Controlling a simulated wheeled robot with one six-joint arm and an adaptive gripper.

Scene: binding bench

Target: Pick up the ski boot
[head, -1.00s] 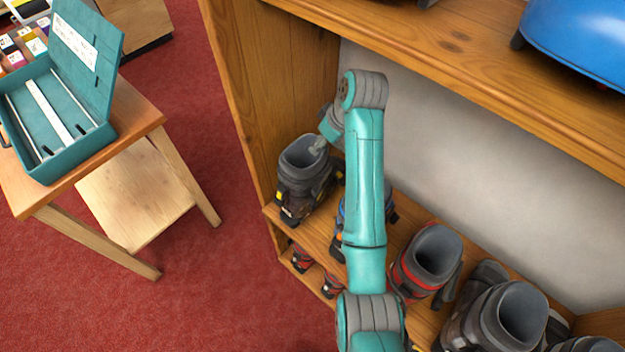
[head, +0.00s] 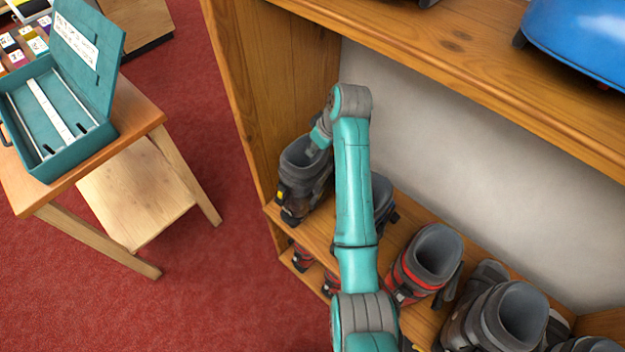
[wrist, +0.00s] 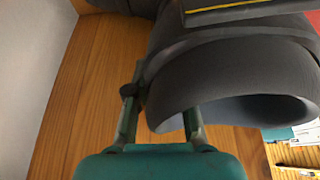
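The dark grey ski boot (head: 300,183) with yellow buckle parts stands at the left end of the lower shelf, against the side panel. My gripper (head: 318,148) is at its open top, coming from the right. In the wrist view the boot's cuff (wrist: 225,65) fills the upper right. My gripper (wrist: 163,112) straddles the cuff wall there, one finger outside and the other inside the opening. The fingers look shut on the wall. Their tips are partly hidden. Whether the sole touches the shelf is not clear.
A blue-trimmed boot (head: 382,197) is partly behind my arm, and a red-trimmed boot (head: 428,262) and a grey boot (head: 505,318) stand further right. The upper shelf (head: 480,75) overhangs. A small table (head: 140,105) with a teal box (head: 70,155) stands left, with clear red carpet between.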

